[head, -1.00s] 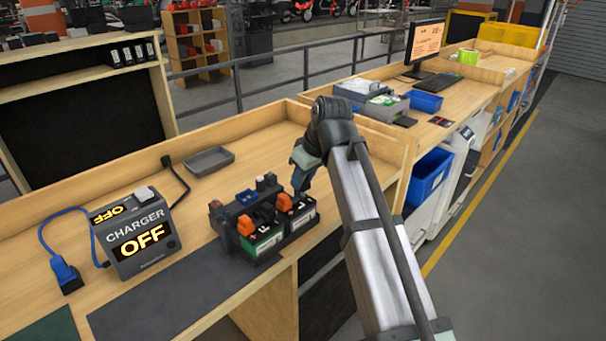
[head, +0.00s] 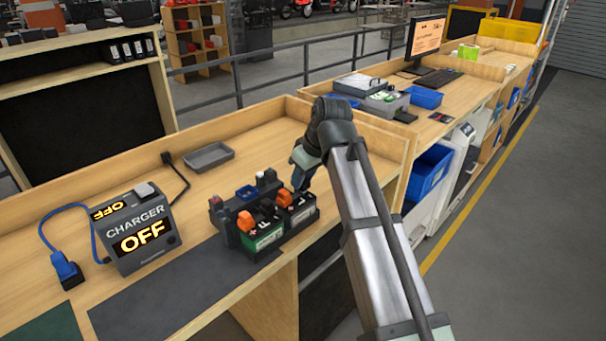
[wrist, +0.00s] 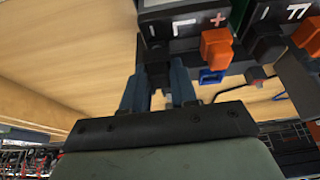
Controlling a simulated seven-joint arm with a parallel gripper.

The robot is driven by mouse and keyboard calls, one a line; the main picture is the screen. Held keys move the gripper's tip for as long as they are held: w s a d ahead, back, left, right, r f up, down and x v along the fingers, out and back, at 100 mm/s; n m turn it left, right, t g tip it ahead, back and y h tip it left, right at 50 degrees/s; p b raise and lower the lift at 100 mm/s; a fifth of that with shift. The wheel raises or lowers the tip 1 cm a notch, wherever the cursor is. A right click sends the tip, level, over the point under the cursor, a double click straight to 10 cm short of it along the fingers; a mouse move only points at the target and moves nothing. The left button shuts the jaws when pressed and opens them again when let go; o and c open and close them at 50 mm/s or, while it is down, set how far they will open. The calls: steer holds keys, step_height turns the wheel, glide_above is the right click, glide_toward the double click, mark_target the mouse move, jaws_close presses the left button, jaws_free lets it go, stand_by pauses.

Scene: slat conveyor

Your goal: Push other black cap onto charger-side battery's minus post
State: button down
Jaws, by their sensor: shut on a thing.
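Two batteries sit side by side in a black rack (head: 267,255): the charger-side battery (head: 262,238) on the left and the other battery (head: 303,213) on the right. Each has an orange cap at its plus end. My gripper (wrist: 160,95) is shut on a black cap (wrist: 157,72), at the minus end of the left battery in the wrist view, the one away from the charger. I cannot tell how far the cap is seated. In the wrist view a black piece (wrist: 266,46) is beside the right battery's orange cap (wrist: 307,34). In the head view the fingertips are partly hidden.
The charger (head: 143,232) at the left reads OFF. A blue plug (head: 66,268) stands left of it. An empty grey tray (head: 209,156) lies behind on the bench. A small blue bin (head: 246,193) sits at the rack's back. A dark mat (head: 165,290) lies in front of the charger.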

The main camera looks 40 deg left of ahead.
steer(key=shift+f, duration=0.6)
steer(key=c, duration=0.8)
jaws_free()
steer(key=shift+r, duration=0.1)
steer(key=v, duration=1.3)
steer(key=shift+d+r, duration=0.2)
